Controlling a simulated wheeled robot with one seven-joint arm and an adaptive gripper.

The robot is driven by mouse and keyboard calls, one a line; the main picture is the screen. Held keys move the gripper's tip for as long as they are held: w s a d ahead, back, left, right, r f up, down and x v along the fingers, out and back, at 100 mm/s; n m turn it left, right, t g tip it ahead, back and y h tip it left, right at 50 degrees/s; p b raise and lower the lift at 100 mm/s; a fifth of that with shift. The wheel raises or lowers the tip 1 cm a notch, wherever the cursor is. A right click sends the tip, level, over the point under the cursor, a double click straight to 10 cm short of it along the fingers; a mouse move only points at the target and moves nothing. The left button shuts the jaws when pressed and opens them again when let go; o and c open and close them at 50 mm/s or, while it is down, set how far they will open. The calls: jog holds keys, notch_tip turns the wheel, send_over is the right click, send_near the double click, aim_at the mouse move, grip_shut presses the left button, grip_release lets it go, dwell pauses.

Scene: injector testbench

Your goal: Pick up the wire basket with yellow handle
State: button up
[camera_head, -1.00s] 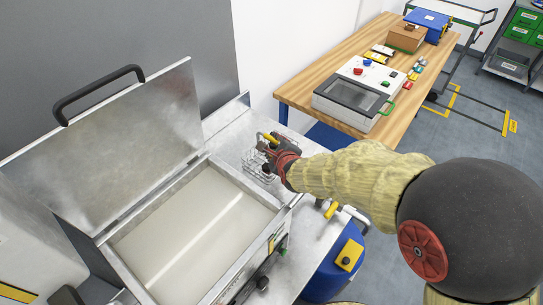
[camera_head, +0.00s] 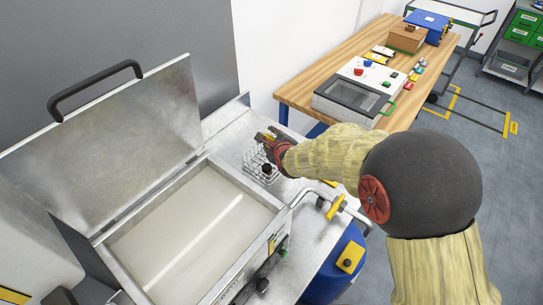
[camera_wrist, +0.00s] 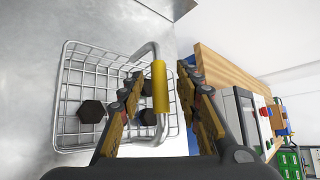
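In the wrist view the basket (camera_wrist: 78,62) holds dark hexagonal parts (camera_wrist: 91,112). Its bent metal handle has a yellow grip (camera_wrist: 160,87). My gripper (camera_wrist: 159,73) is open, with one finger on each side of the yellow grip. A gap shows on the right finger's side; whether the left finger touches the grip is unclear. In the head view my gripper (camera_head: 271,141) is over the basket's right side and hides part of it.
A liquid-filled tank (camera_head: 190,235) with a raised lid (camera_head: 115,145) stands left of the basket. A wooden table (camera_head: 300,92) with a test box stands behind.

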grip_shut()
dwell(0.8)
